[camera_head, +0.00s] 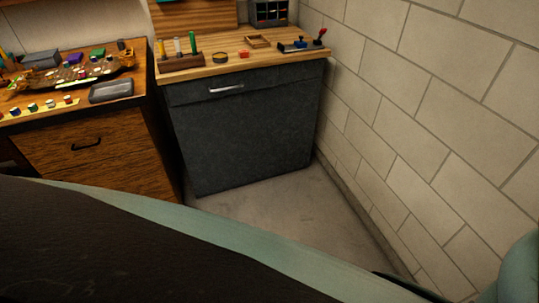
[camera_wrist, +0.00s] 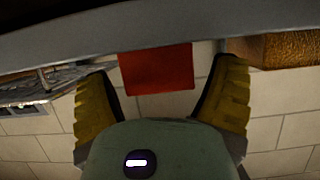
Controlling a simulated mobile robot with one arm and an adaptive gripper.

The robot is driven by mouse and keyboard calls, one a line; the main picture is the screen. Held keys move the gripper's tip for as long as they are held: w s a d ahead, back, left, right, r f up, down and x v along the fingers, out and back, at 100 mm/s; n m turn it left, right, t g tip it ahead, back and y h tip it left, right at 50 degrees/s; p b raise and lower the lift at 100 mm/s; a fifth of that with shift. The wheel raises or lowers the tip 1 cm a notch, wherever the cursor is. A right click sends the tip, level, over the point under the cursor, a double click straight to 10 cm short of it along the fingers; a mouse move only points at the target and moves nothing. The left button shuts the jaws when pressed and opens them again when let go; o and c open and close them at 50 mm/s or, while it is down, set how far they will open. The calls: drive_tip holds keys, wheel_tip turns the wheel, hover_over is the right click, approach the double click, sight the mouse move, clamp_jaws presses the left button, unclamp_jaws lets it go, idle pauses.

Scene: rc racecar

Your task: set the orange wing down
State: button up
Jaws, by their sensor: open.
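In the wrist view, a flat red-orange panel (camera_wrist: 156,70) shows between the fingers of my gripper (camera_wrist: 163,85). It may be the orange wing, but I cannot tell for sure. Its upper edge meets a grey surface (camera_wrist: 60,40) that crosses the top of the picture. The two yellow-padded fingers are spread wide, one on each side of the panel, with no clear grip on it. In the head view my gripper is not seen. A small red-orange block (camera_head: 244,54) lies on the grey cabinet's wooden top (camera_head: 225,64).
The cabinet top also holds a tool rack (camera_head: 180,61), a small wooden tray (camera_head: 258,41) and a blue-black device (camera_head: 300,45). A brown cluttered desk (camera_head: 130,95) stands to the left. A block wall (camera_head: 430,110) closes the right side. Some floor (camera_head: 280,215) is clear.

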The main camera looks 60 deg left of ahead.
drive_tip(key=shift+s, duration=0.1)
drive_tip(key=shift+b+v, duration=1.6)
drive_tip(key=shift+v, duration=4.35)
drive_tip(key=shift+r, duration=0.1)
